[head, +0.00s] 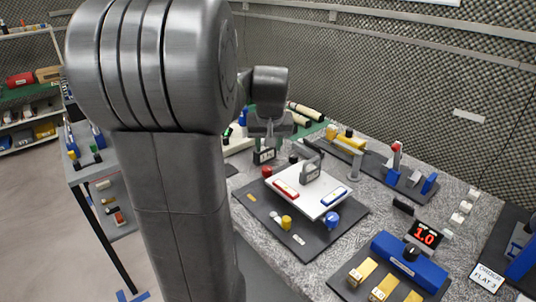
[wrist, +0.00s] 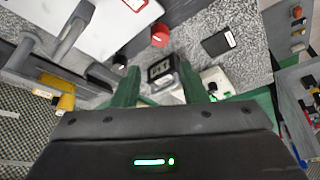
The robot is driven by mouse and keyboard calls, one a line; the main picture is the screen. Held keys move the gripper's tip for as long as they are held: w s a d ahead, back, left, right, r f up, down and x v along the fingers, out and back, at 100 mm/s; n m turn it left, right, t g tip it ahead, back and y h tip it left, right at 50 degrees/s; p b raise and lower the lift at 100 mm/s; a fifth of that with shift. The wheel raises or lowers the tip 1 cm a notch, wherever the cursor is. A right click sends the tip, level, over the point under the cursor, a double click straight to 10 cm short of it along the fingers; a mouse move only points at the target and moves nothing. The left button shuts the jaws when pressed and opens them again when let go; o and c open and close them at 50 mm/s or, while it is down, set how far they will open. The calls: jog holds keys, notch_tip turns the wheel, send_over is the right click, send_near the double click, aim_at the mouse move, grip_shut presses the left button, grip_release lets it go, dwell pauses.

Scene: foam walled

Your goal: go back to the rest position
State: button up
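My gripper (head: 268,138) hangs over the far left part of the grey speckled table (head: 262,232) in the head view. In the wrist view the gripper (wrist: 159,68) has its two green fingers apart. A small black block with a white label (wrist: 161,72) shows between and beyond the fingertips, with room at its sides. The same black labelled block (head: 264,156) stands on the table below the gripper in the head view. I see nothing held. My arm covers much of the left of the head view.
A white plate (head: 318,188) with a grey handle sits tilted over a dark board (head: 262,208). A red knob (wrist: 160,36) is near the fingers. A blue unit with a red display (head: 408,262) stands at the front right. Foam walls (head: 400,70) close off the back.

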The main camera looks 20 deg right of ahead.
aim_at(267, 168)
jog(key=shift+v, duration=0.9)
jog(key=shift+f, duration=0.1)
jog(key=x, duration=1.3)
jog(key=shift+f, duration=0.15)
jog(key=shift+w+f, duration=0.2)
jog(key=shift+f, duration=0.05)
jog(key=shift+r, duration=0.1)
